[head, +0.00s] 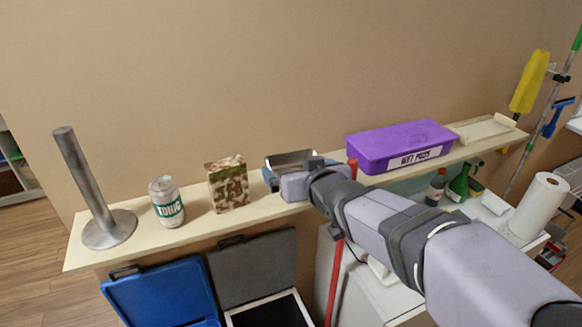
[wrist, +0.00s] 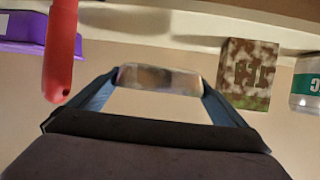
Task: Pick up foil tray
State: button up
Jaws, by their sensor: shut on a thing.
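The foil tray (head: 293,159) is a shiny silver piece at the middle of the wall shelf in the head view, partly hidden by my gripper (head: 285,173). In the wrist view the foil tray (wrist: 160,77) lies between the blue fingertips of my gripper (wrist: 160,88), with a finger at each end. My gripper is shut on it. Whether the tray touches the shelf or is held just above it, I cannot tell.
The shelf (head: 75,258) also holds a camouflage box (head: 228,184), a tonic can (head: 166,202), a metal paper-towel stand (head: 95,195) and a purple wet mops box (head: 400,145). A red pole (head: 335,280) stands close to my gripper.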

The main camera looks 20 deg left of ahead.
jog(key=s+d+p, duration=0.4)
jog(key=s+d, duration=0.7)
jog(key=shift+r, duration=0.1)
